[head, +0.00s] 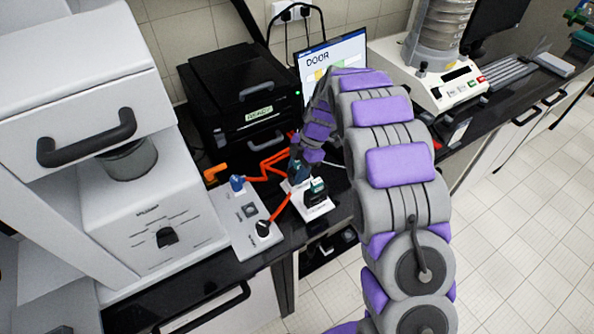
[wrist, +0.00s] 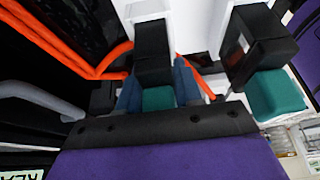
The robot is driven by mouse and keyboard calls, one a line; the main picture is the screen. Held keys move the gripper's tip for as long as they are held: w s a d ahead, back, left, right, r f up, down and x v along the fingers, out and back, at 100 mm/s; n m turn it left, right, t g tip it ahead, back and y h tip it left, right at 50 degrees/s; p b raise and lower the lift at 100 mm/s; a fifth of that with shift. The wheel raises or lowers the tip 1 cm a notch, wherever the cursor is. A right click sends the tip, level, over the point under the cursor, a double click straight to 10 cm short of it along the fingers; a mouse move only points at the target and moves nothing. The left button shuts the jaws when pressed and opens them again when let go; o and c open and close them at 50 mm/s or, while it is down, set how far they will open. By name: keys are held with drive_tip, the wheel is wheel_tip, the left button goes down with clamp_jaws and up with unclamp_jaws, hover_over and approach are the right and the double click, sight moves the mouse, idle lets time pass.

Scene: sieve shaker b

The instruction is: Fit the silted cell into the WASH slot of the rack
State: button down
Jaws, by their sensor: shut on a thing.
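My gripper (wrist: 157,84) is shut on a dark cell (wrist: 152,48) with a green end; its blue-grey fingers lie on both sides of it in the wrist view. In the head view my gripper (head: 298,168) is at the far side of the small white rack (head: 322,211), partly behind my arm. A second dark cell (head: 316,190) with a green end stands at the rack's near side; it is on the right in the wrist view (wrist: 262,45). I cannot tell whether the held cell touches the rack, or read any slot label. Silt is not discernible.
Orange hoses (head: 270,160) run left of the rack. A pale panel (head: 243,222) with blue and black fittings lies there. A black machine (head: 240,95) with a green label stands behind, beside a screen (head: 332,55) reading DOOR. A white machine (head: 150,215) fills the left.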

drive_tip(key=shift+a, duration=0.1)
drive_tip(key=c, duration=0.8)
unclamp_jaws()
drive_tip(key=shift+a, duration=0.1)
drive_tip(key=shift+o, duration=0.2)
drive_tip(key=p+v, duration=0.2)
drive_tip(key=v, duration=1)
drive_tip(key=shift+s+r, duration=0.1)
drive_tip(key=shift+r, duration=0.05)
